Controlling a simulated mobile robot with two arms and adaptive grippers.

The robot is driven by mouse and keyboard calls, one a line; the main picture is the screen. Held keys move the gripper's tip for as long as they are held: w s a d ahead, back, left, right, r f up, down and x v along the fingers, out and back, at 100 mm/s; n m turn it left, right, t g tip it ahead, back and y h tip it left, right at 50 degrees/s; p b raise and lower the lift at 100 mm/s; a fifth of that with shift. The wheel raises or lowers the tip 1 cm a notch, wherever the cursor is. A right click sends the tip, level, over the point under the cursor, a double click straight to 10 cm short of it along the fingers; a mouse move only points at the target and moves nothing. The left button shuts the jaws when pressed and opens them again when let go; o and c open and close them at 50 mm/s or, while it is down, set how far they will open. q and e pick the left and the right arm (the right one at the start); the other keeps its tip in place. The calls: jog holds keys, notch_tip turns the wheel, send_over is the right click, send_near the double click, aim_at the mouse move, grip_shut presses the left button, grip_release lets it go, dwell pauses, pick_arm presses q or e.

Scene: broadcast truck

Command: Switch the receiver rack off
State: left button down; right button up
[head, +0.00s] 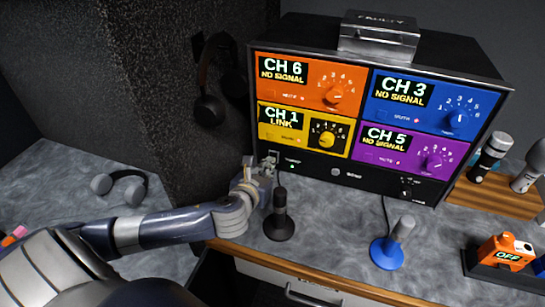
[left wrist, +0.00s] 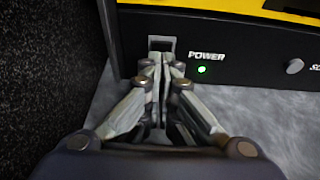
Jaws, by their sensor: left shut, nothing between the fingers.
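The receiver rack (head: 345,172) stands on the counter with four lit channel panels, orange, blue, yellow and purple. Its black lower strip carries a power switch (left wrist: 162,45) beside the word POWER and a lit green light (left wrist: 202,70). My left gripper (head: 268,163) is at the lower left corner of the rack. In the left wrist view, my left gripper (left wrist: 162,60) is shut and empty, its fingertips right at the lower edge of the switch. I cannot tell whether they touch it. My right gripper is not in view.
A black microphone on a stand (head: 280,215) is close to my left gripper. A blue-based microphone (head: 391,245) stands further right. Headphones (head: 120,187) lie at left; others (head: 212,85) hang on the wall. An orange pack (head: 505,252) sits at far right.

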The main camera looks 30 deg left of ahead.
pick_arm(q)
jog(key=shift+w+a+f, duration=0.15)
jog(key=shift+w+f, duration=0.05)
jog(key=shift+w, duration=0.3)
dwell(0.4)
jog(key=shift+s+r+p, duration=0.3)
jog(key=shift+s+p, duration=0.35)
jog(key=shift+p, duration=0.1)
jog(key=shift+p+v, duration=1.55)
jog(key=shift+v, duration=1.2)
jog(key=shift+f, duration=0.1)
